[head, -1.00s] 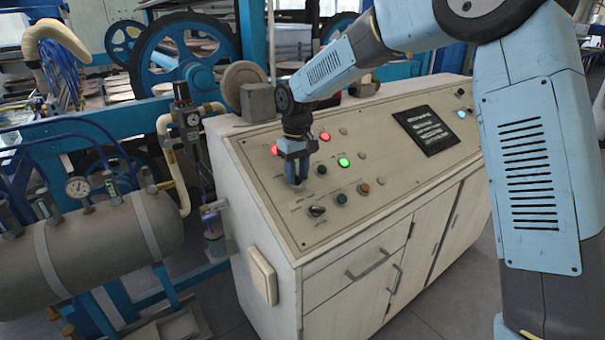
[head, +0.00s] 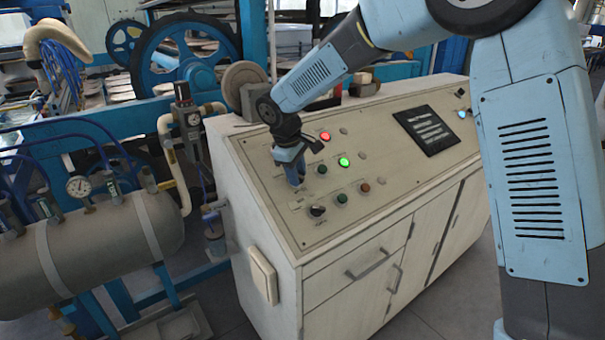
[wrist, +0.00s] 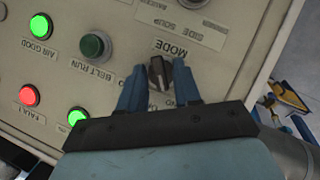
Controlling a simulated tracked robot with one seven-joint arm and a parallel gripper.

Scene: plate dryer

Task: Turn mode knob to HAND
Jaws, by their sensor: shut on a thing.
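The mode knob (wrist: 158,72) is a small dark knob on the beige panel, beside an upside-down MODE label (wrist: 170,47) in the wrist view. My gripper (wrist: 158,80) has a blue finger on each side of it and is shut on it. The lettering around the knob is mostly hidden by the fingers, so its position cannot be read. In the head view my gripper (head: 297,185) points down, tilted, at the left part of the sloping console panel (head: 385,150), and hides the knob.
A green BELT RUN button (wrist: 95,46) sits close beside the fingers. A lit green AIR GOOD lamp (wrist: 41,25) and lit red FAULT lamp (wrist: 27,95) are farther off. A black selector (head: 317,211) lies just in front of the gripper. A grey tank (head: 120,240) stands left.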

